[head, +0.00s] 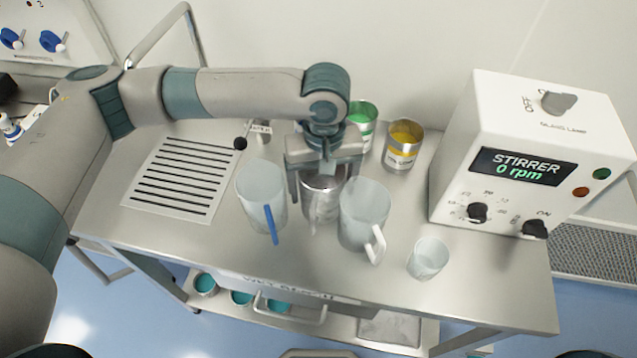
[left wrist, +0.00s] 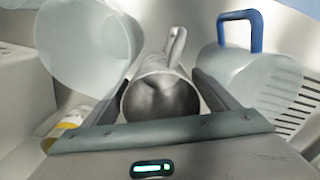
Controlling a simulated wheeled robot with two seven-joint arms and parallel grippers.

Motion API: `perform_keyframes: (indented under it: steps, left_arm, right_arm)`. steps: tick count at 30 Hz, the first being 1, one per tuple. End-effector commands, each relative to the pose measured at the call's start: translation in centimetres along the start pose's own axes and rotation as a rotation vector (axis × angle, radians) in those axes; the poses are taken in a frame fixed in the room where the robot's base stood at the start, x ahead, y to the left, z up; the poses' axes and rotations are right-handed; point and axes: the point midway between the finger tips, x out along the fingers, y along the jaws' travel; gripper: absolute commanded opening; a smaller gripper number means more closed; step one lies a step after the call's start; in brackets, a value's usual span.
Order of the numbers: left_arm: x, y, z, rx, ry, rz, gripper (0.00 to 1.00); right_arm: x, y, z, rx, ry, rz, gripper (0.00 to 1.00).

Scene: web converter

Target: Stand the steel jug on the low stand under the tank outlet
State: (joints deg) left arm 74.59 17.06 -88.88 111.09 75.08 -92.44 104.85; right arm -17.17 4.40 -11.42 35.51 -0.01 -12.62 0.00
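The steel jug (head: 320,203) stands on the steel bench between two clear plastic jugs. Its handle faces the front of the bench. My left gripper (head: 322,187) is over the jug from above, with one finger on each side of it. In the left wrist view the steel jug (left wrist: 160,95) lies between my two fingers, and narrow gaps seem to show beside it. The gripper looks open. The low stand and the tank outlet are not seen in these views. My right gripper is not in view.
A blue-handled clear jug (head: 259,196) and a white-handled one (head: 362,212) stand close on either side. A small beaker (head: 428,258), a green tin (head: 362,118), a yellow tin (head: 402,146) and the stirrer box (head: 530,150) are nearby. A slotted plate (head: 185,175) lies left.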

Motion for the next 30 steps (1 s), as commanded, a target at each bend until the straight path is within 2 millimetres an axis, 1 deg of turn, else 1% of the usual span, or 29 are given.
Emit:
perform_keyframes:
  steps: [9,14,17,20,30]
  left_arm:
    - [-0.1,0.0,0.0,0.000,0.001,0.000,0.81]
    - [-1.0,0.1,-0.1,0.000,0.002,0.002,0.81]
    - [-2.1,0.1,-0.1,0.000,0.003,0.002,0.81]
    - [-3.7,0.1,-0.1,0.001,0.004,0.002,0.81]
    - [-9.7,0.1,-0.1,0.001,0.003,0.002,0.81]
  right_arm:
    - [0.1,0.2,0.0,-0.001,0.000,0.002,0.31]
    - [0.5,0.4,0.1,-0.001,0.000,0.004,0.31]
    - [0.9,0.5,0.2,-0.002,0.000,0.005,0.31]
    - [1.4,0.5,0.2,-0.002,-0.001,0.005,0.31]
    - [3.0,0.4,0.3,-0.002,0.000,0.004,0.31]
